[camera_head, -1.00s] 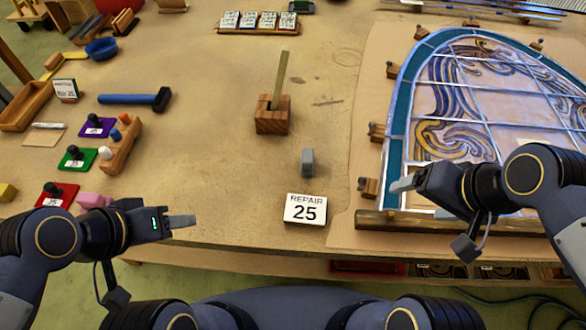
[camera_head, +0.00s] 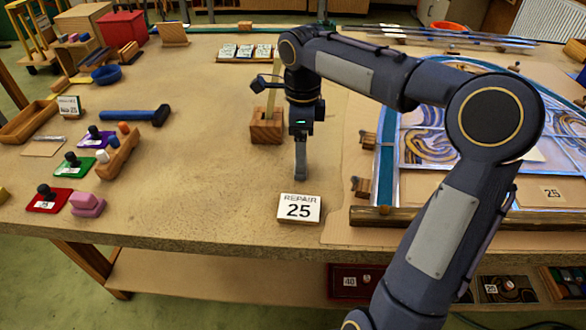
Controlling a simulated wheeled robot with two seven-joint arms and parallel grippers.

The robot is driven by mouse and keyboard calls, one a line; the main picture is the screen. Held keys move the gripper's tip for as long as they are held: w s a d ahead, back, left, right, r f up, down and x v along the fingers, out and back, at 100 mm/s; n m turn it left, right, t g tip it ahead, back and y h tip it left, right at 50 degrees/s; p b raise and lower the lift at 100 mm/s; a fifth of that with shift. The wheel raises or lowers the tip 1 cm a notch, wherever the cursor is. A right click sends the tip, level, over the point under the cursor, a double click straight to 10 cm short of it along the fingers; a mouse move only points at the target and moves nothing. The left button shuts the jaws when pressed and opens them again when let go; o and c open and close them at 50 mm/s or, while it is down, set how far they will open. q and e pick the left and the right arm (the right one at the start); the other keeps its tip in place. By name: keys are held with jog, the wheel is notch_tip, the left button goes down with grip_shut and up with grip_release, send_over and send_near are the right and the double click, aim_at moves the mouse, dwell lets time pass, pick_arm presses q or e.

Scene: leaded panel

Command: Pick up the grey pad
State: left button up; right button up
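The grey pad is a small upright grey block that stood on the bench just behind the REPAIR 25 card (camera_head: 299,208). My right gripper (camera_head: 300,160) now points straight down over that spot, its fingertips low near the bench top. The grey fingers and the grey pad overlap there, so the pad is mostly or wholly hidden and hard to tell apart. The fingers show nearly edge-on, so I cannot tell whether they are open or closed on the pad. My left gripper is not in view.
A wooden block with an upright stick (camera_head: 264,131) stands close behind my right gripper. The leaded panel (camera_head: 425,150) lies to the right, partly behind my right arm. The bench between is clear.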

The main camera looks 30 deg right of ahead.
aim_at(300, 173)
notch_tip(300, 173, down, 6)
jog(key=shift+s+a+r, duration=0.1)
jog(key=shift+s+r, duration=0.05)
jog(key=shift+r, duration=0.05)
jog(key=c, duration=1.1)
jog(key=shift+r, duration=0.15)
